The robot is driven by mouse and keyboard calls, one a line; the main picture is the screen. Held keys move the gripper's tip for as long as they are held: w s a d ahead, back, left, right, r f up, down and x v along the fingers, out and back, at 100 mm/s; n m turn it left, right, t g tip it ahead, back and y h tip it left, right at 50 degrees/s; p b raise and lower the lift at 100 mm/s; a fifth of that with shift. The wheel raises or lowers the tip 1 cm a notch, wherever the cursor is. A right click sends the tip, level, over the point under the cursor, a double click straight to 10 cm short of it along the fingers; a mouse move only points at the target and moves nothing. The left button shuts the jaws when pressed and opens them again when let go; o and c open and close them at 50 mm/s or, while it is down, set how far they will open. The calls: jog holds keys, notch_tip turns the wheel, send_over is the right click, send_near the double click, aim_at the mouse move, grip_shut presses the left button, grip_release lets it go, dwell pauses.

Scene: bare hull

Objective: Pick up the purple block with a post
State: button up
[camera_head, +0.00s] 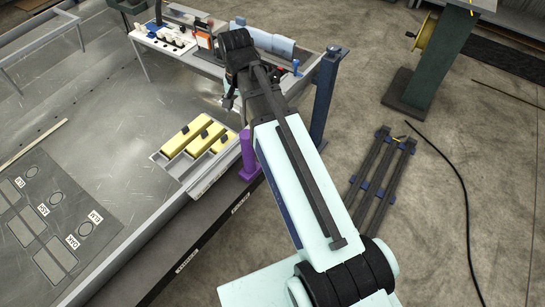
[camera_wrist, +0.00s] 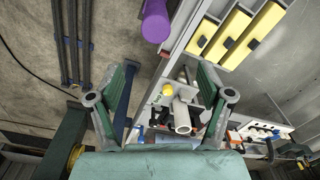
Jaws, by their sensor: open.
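The purple block with a post (camera_head: 248,152) stands upright at the near edge of the bench in the camera_head view, just right of the grey tray and partly beside my arm. In the camera_wrist view a purple rounded piece of it (camera_wrist: 156,22) shows at the top, cut off by the picture edge. My gripper (camera_wrist: 160,108) is open, with its two green fingers wide apart and nothing held between them. In the camera_head view my gripper (camera_head: 229,98) is partly hidden by my arm, beyond the purple block and apart from it.
A grey tray (camera_head: 209,180) holds yellow blocks (camera_head: 199,138) left of the purple block. A dark blue post (camera_head: 325,97) stands at the bench corner. A side table with tools (camera_head: 165,38) lies behind. The bench middle is clear.

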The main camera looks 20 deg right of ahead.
aim_at(247, 143)
jog(key=shift+m, duration=0.4)
jog(key=shift+s+f+p, duration=0.15)
jog(key=shift+f+p, duration=0.5)
jog(key=shift+f, duration=3.75)
jog(key=shift+s+f+p, duration=0.1)
jog(key=shift+f+p, duration=0.5)
jog(key=shift+f, duration=3.75)
jog(key=c, duration=1.2)
